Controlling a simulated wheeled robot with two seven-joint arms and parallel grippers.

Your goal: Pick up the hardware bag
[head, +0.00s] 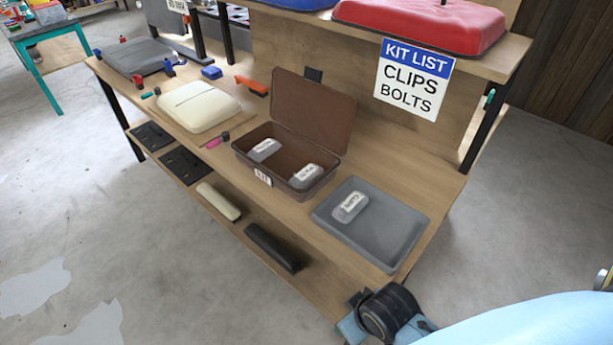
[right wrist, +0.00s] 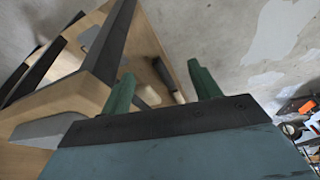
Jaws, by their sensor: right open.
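A small grey hardware bag (head: 350,206) with a white label lies on the dark grey tray (head: 402,243) at the right end of the wooden workbench; its label is too small to read surely. Two similar labelled bags, a left one (head: 264,150) and a right one (head: 306,176), lie inside the open brown box (head: 243,151). My right gripper (right wrist: 160,72) shows two green fingers spread apart with nothing between them. In the head view my right arm's end is at the bottom, below the tray and apart from the bag. My left gripper is out of view.
A sign (head: 413,80) reads KIT LIST, CLIPS, BOLTS. The box's raised lid (head: 313,108) stands at its back. A cream case (head: 198,106) lies to the left. A red case (head: 420,25) sits on the upper shelf. A lower shelf holds a black bar (head: 272,246).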

